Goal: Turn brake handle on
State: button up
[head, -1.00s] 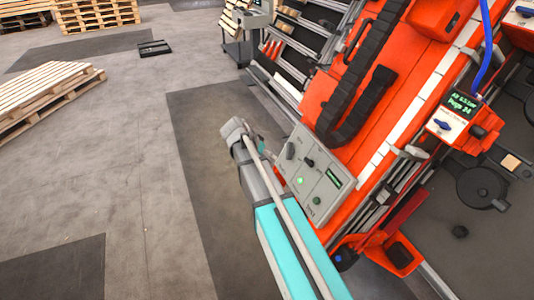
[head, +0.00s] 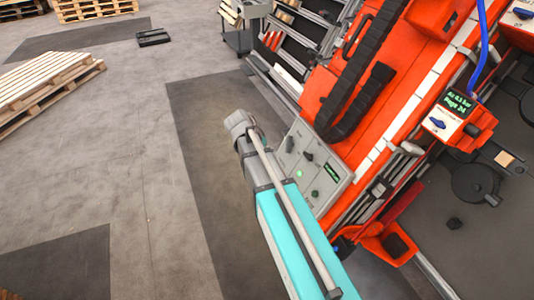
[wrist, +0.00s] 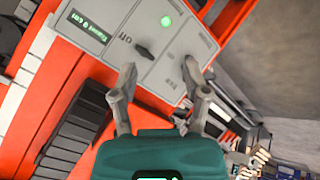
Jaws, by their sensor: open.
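A grey control panel (head: 325,165) stands on the side of the orange machine, partly covered by my arm in the head view. The panel (wrist: 190,40) fills the top of the wrist view. A small dark handle (wrist: 145,51) sits on it near the word "off", and a green light (wrist: 166,21) glows beside it. A dark handle also shows on the panel in the head view (head: 308,156). My gripper (wrist: 160,70) is open in the wrist view, its two fingers apart below the handle, with nothing between them. Contact with the panel cannot be told.
The orange machine (head: 350,70) with a black cable chain rises behind the panel. A red box with a small display (head: 459,106) and a blue knob (head: 437,123) is to the right. Wooden pallets (head: 45,85) lie at left.

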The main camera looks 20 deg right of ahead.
jog(key=s+a+f+n+y, duration=0.1)
jog(key=s+a+n+y, duration=0.2)
jog(key=s, duration=0.4)
jog(key=s+a+f+n+y, duration=0.1)
jog(key=s+a+n+y, duration=0.2)
jog(key=s, duration=0.5)
jog(key=shift+s+a+f+n, duration=0.25)
jog(key=shift+a+f+n, duration=0.05)
jog(key=shift+a+n, duration=0.65)
